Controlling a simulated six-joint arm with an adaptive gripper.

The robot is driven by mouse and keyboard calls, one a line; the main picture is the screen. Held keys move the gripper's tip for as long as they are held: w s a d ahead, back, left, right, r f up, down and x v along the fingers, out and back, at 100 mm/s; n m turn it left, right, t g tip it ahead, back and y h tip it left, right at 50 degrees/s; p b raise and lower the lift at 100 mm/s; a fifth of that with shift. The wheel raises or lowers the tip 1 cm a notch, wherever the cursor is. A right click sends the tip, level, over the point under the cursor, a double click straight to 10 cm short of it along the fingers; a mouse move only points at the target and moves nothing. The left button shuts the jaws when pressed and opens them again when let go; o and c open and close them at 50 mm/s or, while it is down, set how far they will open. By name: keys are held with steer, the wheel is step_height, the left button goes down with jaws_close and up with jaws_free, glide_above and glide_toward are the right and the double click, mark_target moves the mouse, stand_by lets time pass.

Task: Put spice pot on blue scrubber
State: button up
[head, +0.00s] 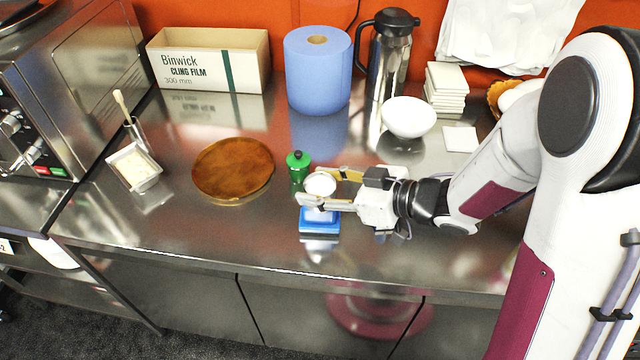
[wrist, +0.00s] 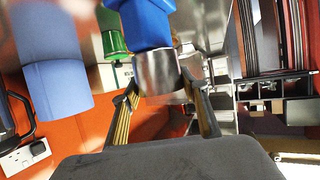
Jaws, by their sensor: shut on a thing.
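The spice pot is a small shiny metal cylinder with a pale round top (head: 320,184). My gripper (head: 318,189) is shut on it, one finger on each side. In the wrist view the metal pot (wrist: 157,73) sits between the two fingertips (wrist: 162,96). The blue scrubber (head: 319,226) lies on the steel counter just below the gripper in the head view, partly covered by the near finger. It also shows in the wrist view (wrist: 147,24), right beyond the pot. I cannot tell whether the pot touches it.
A green bottle (head: 298,168) stands close left of the gripper. A round brown board (head: 233,168) and a white tub (head: 134,167) lie further left. Behind are a blue paper roll (head: 318,72), a steel flask (head: 389,62) and a white bowl (head: 408,117). The counter front is clear.

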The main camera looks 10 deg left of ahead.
steer(key=shift+f, duration=0.1)
steer(key=o, duration=1.1)
steer(key=shift+s+d+r, duration=0.1)
steer(key=shift+d+r, duration=0.25)
steer(key=shift+d, duration=0.05)
steer(key=shift+v, duration=5.6)
